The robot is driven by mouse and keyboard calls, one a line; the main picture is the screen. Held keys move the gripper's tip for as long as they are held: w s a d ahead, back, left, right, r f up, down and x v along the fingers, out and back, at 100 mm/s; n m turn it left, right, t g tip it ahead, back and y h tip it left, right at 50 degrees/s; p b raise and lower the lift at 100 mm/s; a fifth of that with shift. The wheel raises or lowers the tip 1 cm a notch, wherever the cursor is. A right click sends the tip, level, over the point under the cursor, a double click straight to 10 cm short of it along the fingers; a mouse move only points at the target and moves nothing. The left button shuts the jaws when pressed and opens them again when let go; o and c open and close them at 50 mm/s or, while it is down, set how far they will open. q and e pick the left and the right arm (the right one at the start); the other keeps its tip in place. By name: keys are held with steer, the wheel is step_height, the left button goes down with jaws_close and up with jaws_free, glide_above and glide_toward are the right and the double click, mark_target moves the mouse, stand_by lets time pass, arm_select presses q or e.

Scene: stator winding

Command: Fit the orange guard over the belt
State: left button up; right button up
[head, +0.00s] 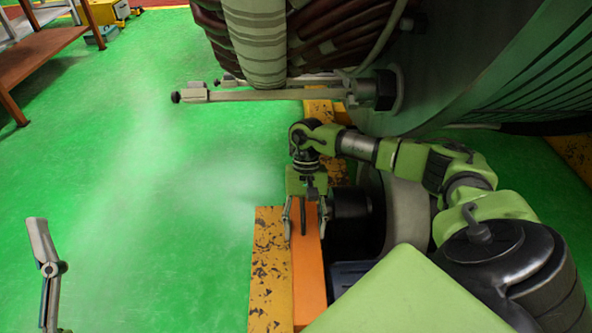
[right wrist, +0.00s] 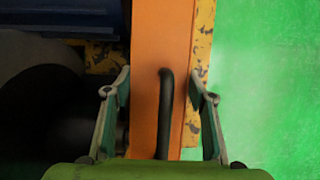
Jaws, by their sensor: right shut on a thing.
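The orange guard (head: 308,275) is a long, narrow orange piece with a black bar handle (right wrist: 166,112) on top. My right gripper (head: 303,222) is over its far end, shut on it. In the right wrist view, the gripper (right wrist: 160,105) has a finger on each side of the guard (right wrist: 160,45) and its handle. The guard is over or against a worn yellow-orange beam (head: 269,270); I cannot tell whether it touches. No belt can be made out; the area right of the guard is dark. Part of my left gripper (head: 45,265) shows at lower left, away from the guard.
A black drum (head: 352,215) and a grey wheel (head: 407,215) are right of the guard. Above hangs a large machine with brown coils (head: 345,35) and a projecting metal bar (head: 265,95). Green floor (head: 150,200) at left is clear. A brown-topped table (head: 40,50) stands far left.

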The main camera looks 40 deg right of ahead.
arm_select(q)
steer(key=shift+r, duration=0.15)
arm_select(e)
steer(key=shift+s+d, duration=0.1)
steer(key=shift+d, duration=0.1)
arm_select(q)
steer(key=shift+s+r+t+h, duration=0.3)
steer(key=shift+s+r+t, duration=0.1)
steer(key=shift+s+r, duration=0.2)
arm_select(e)
steer(key=shift+a+r, duration=0.1)
stand_by(0.6)
arm_select(q)
steer(key=shift+w, duration=0.1)
steer(key=shift+s+a+r+t+b, duration=0.15)
steer(key=shift+s+r+t+b, duration=0.25)
steer(key=shift+s+r+t, duration=0.35)
arm_select(e)
steer(key=shift+f, duration=0.25)
stand_by(1.0)
